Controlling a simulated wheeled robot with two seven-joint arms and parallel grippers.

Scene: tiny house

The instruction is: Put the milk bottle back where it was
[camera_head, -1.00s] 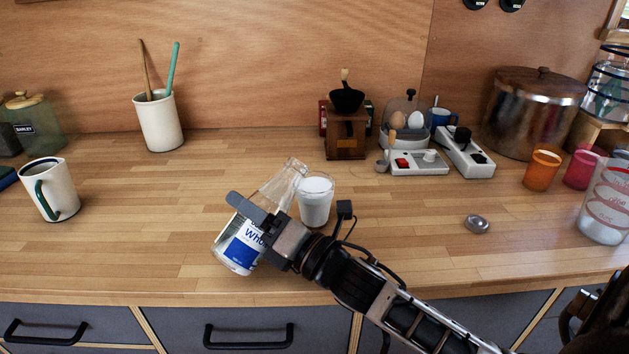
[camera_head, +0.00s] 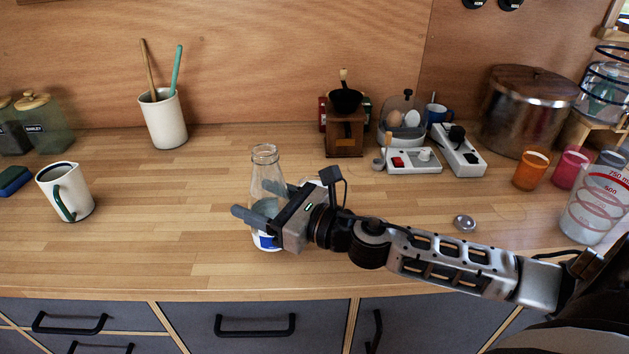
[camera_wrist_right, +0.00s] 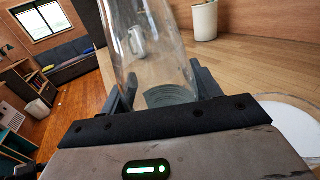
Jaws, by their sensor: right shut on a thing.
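The clear glass milk bottle (camera_head: 265,165) stands upright over the front middle of the counter, its blue and white label mostly behind the gripper. My right gripper (camera_head: 254,200) is shut on its body from the right. I cannot tell whether its base touches the wood. In the right wrist view the bottle (camera_wrist_right: 150,55) is between the two fingers (camera_wrist_right: 158,90) and looks nearly empty. The glass of milk is almost hidden behind my gripper in the head view; its white top (camera_wrist_right: 292,125) shows close by in the wrist view. My left gripper is not in view.
A small silver lid (camera_head: 464,223) lies on the counter to the right. A white mug (camera_head: 66,192) is at left, a utensil crock (camera_head: 163,118) behind. A coffee grinder (camera_head: 345,135), egg cooker (camera_head: 403,122) and measuring jug (camera_head: 592,210) stand right.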

